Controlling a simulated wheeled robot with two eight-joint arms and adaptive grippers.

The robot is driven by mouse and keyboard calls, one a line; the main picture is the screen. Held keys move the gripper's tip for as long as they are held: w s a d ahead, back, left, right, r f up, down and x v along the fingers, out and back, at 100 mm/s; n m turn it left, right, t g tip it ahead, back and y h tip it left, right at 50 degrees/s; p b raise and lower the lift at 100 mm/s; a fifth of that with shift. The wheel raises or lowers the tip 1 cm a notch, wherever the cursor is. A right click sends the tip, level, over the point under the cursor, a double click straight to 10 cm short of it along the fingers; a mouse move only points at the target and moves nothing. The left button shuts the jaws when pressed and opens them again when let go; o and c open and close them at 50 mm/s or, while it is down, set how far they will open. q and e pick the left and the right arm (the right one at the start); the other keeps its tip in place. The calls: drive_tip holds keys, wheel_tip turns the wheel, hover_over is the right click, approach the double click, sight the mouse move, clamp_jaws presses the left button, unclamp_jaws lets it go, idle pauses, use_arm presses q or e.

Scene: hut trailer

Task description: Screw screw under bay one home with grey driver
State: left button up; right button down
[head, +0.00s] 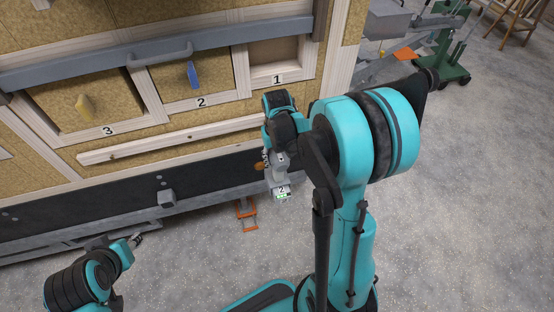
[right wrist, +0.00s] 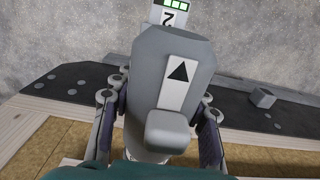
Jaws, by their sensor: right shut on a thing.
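The grey driver (head: 280,178) hangs from my right gripper (head: 275,155) in front of the trailer wall, below bay one (head: 274,55). Its base carries a label "2" and green bars. In the right wrist view the driver (right wrist: 175,65) lies between the two fingers, which are shut on its grey body. Its tip is hidden there, and I cannot tell whether it touches anything. The screw under bay one is not visible; my right wrist covers that part of the pale strip (head: 150,145). My left gripper (head: 137,239) is low at the left, away from the wall, its fingers too small to judge.
A grey block (head: 166,198) and an orange bracket (head: 246,212) are lower down. Speckled floor at the right is open.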

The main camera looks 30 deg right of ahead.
drive_tip(key=shift+w, duration=0.25)
drive_tip(key=shift+w+d, duration=0.15)
drive_tip(key=shift+w, duration=0.2)
drive_tip(key=shift+w+d, duration=0.15)
drive_tip(key=shift+w, duration=0.4)
idle(1.2)
drive_tip(key=shift+s+a, duration=0.2)
drive_tip(key=shift+s, duration=0.6)
drive_tip(key=shift+s+a, duration=0.15)
drive_tip(key=shift+s, duration=0.6)
drive_tip(key=s+d, duration=0.5)
drive_tip(key=d, duration=0.1)
drive_tip(key=shift+s, duration=0.25)
drive_tip(key=shift+a, duration=0.1)
